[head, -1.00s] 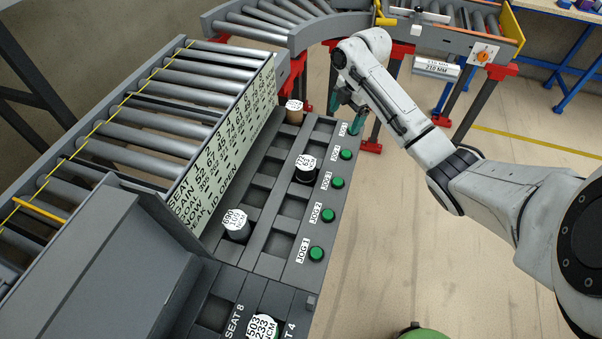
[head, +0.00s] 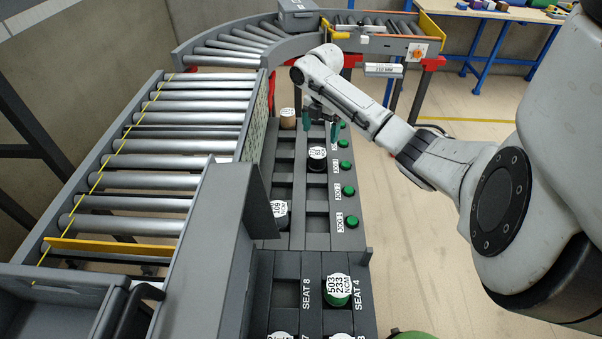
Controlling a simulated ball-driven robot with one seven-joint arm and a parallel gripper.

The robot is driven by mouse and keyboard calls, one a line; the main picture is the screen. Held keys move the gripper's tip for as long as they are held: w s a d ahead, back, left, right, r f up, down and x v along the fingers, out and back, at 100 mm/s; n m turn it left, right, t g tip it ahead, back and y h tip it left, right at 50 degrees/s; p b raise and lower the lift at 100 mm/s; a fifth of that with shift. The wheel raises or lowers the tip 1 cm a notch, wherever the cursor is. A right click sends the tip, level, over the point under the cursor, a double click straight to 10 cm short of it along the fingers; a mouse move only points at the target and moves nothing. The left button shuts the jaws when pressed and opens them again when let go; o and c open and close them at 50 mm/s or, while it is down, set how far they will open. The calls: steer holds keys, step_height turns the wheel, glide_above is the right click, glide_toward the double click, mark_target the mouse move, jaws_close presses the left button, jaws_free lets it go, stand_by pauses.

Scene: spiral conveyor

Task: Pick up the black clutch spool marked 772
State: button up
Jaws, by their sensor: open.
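The black clutch spool (head: 317,165) stands upright in a pocket of the dark grey seat rack, in the right column beside the green jog buttons. Its white top label is too small to read fully now. My gripper (head: 321,135) has two teal fingers, pointing down and apart with nothing between them. In the picture it is just above and beyond the spool, close to it. I cannot tell the exact height gap. The spool's lower part is hidden in its pocket.
A brown spool (head: 288,120) stands left of my gripper. A grey spool (head: 280,215) and a green spool (head: 337,292) are nearer. Green jog buttons (head: 348,191) line the rack's right edge. A roller conveyor (head: 150,162) runs along the left. Open floor lies right.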

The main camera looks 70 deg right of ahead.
mark_target(318, 153)
steer(key=f, duration=0.5)
steer(key=shift+w+a+f, duration=0.1)
steer(key=shift+w+a, duration=0.1)
steer(key=shift+a, duration=0.1)
steer(key=shift+d+f+p, duration=0.2)
steer(key=shift+f+p, duration=0.45)
steer(key=shift+f, duration=2.15)
steer(key=c, duration=1.4)
steer(key=shift+r, duration=0.15)
